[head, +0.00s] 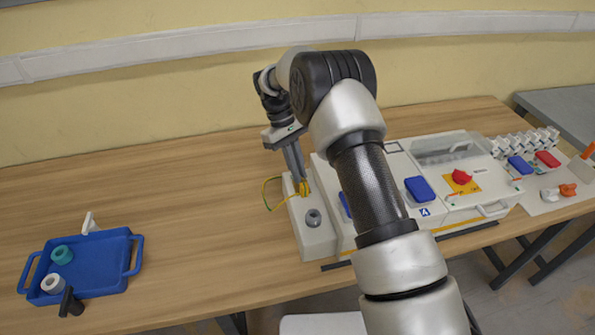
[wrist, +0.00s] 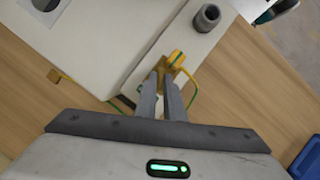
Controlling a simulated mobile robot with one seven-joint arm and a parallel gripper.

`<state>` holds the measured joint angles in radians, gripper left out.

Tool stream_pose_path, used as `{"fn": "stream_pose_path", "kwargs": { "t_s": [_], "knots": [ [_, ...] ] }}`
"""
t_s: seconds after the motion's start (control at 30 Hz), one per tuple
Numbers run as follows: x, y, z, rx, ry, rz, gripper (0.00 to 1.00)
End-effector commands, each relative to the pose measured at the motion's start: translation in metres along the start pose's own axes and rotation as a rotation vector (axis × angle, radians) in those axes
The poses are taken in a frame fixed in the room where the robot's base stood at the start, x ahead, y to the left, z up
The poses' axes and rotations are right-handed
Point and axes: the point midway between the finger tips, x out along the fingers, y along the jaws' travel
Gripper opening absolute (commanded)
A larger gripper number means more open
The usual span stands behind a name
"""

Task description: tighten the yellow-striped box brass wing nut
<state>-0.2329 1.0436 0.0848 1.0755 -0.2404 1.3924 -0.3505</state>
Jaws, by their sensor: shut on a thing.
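The brass wing nut (head: 304,188) sits on the narrow end of the pale grey box (head: 318,243), at its far left. In the wrist view the wing nut (wrist: 176,60) shows yellow-gold just past my fingertips, with a yellow-green wire running beside it. My gripper (head: 301,180) comes down from above, and its two long grey fingers are shut on the wing nut. In the wrist view my gripper (wrist: 163,72) partly hides the nut's near side. The wider white body with a yellow stripe (head: 467,229) adjoins on the right, partly hidden by my arm.
A grey round fitting (head: 314,217) stands near the nut. A blue tray (head: 88,292) holding round parts lies at left. The wooden table between tray and box is clear.

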Motion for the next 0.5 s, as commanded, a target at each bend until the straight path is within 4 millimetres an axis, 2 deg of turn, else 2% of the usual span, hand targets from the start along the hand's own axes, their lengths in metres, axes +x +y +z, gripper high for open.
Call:
{"fn": "stream_pose_path", "kwargs": {
  "t_s": [0.5],
  "knots": [
    [-0.0011,0.0048,0.0004,0.38,0.004,-0.158,0.0]
  ]
}}
